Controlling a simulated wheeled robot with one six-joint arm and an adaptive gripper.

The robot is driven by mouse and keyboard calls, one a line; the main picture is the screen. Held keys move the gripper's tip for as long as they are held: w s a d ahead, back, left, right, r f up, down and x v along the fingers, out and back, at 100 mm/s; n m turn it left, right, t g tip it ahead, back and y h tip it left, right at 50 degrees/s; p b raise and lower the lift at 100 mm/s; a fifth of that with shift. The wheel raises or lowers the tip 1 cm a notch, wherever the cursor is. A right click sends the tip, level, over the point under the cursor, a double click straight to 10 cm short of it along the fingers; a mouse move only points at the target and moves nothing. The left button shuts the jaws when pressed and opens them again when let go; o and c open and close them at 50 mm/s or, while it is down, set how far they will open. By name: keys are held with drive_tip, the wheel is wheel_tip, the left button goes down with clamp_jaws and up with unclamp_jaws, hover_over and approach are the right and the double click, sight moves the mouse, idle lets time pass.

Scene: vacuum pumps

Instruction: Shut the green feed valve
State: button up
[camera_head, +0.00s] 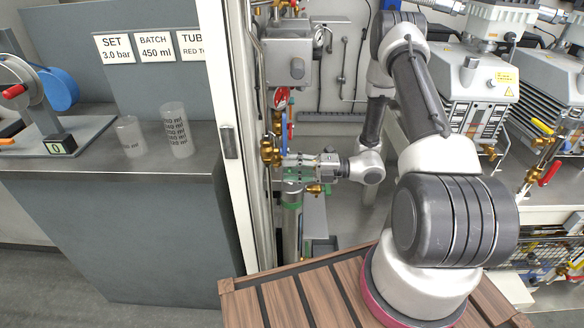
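My gripper (288,166) is at the end of my arm, left of the arm's wrist. It points left towards the brass fittings (268,150) on the vertical pipework. Green parts (292,196) show just below the gripper's fingers, on or around a vertical metal pipe. More green shows between and beside the fingers. I cannot tell which green part is the feed valve's handle, or how the handle is turned. The fingers are small and overlap the fittings, so I cannot tell whether they touch or hold anything.
A red handle (281,97) and a grey box (290,62) sit above the gripper. A white door frame (231,140) stands close on the left. Beyond it, a bench (90,175) holds two beakers. Pumps (470,95) stand behind my arm at right.

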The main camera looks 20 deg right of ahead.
drive_tip(key=shift+d, duration=0.1)
drive_tip(key=shift+v, duration=0.9)
drive_tip(key=shift+d, duration=0.1)
drive_tip(key=shift+v, duration=2.9)
